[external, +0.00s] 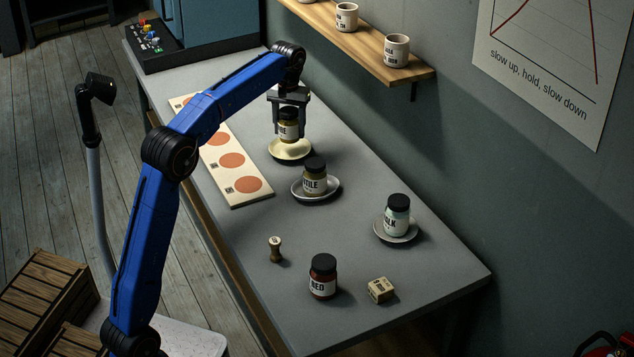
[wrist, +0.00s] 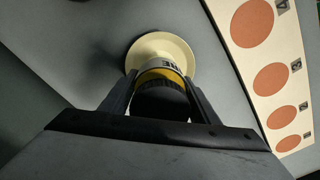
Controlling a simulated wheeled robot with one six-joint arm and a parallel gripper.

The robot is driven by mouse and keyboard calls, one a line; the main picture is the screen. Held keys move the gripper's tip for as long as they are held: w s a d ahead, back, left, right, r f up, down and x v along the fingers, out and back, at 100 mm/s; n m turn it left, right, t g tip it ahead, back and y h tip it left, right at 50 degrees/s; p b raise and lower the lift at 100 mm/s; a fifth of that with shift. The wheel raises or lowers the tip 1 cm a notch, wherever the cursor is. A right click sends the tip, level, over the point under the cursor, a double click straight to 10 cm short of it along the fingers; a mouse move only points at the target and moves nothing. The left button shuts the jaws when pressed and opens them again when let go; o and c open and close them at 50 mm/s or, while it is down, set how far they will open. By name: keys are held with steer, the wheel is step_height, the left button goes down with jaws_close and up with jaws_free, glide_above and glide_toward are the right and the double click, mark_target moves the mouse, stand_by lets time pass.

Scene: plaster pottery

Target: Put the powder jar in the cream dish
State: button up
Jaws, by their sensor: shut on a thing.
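My gripper (external: 289,116) is shut on a black-lidded jar with yellow contents (external: 289,128), the powder jar. Its white label is partly covered by the fingers. The jar is upright over the cream dish (external: 302,153); I cannot tell whether its base touches the dish. In the wrist view the jar's yellow band and label (wrist: 161,72) show between the fingers (wrist: 160,100), in front of the cream dish (wrist: 168,40).
Nearby, a jar (external: 315,178) stands in a white saucer (external: 300,193). A pale jar (external: 397,216) stands in another saucer (external: 410,237). A red jar (external: 323,277), small wooden stamp (external: 275,250) and block (external: 381,290) are nearer. A board with orange circles (external: 238,200) lies left.

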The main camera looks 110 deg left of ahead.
mark_target(290, 113)
steer(key=shift+f, duration=2.35)
steer(key=shift+f, duration=0.1)
steer(key=o, duration=1.4)
step_height(290, 113, up, 11)
steer(key=shift+f, duration=0.1)
steer(key=shift+r, duration=0.7)
